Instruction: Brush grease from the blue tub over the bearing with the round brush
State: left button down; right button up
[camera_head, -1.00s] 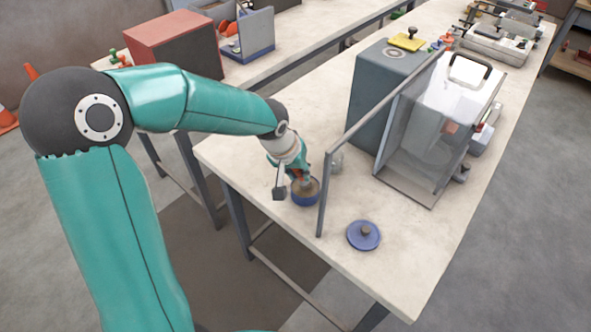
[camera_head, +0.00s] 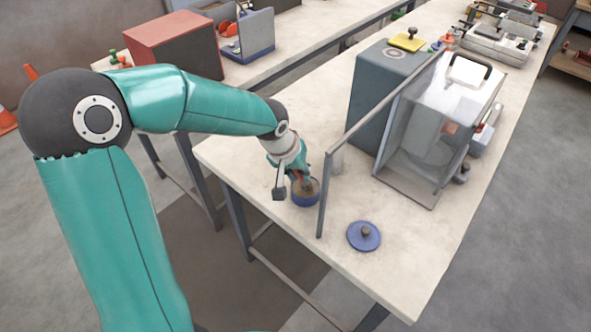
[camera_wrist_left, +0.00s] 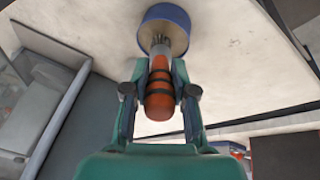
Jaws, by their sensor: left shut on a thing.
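The round brush (camera_wrist_left: 159,98) has an orange handle with dark bands. My left gripper (camera_wrist_left: 160,78) is shut on this handle, and its fingers lie on both sides of it. The dark bristle end points into the blue tub (camera_wrist_left: 165,12); how deep it reaches is unclear. In the head view the blue tub (camera_head: 305,202) stands near the bench's near-left edge, with my left gripper (camera_head: 298,178) right above it. I cannot pick out the bearing for certain. My right gripper is not in view.
A blue lid (camera_head: 364,236) with a dark knob lies on the bench (camera_head: 400,255). A grey guard frame (camera_head: 324,190) stands just right of the tub. Behind it are a dark machine cabinet (camera_head: 372,105) and a clear cover (camera_head: 420,125). Bench around the lid is clear.

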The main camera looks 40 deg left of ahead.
pick_arm(q)
jog(key=shift+r+p, duration=2.2)
jog(key=shift+r, duration=1.3)
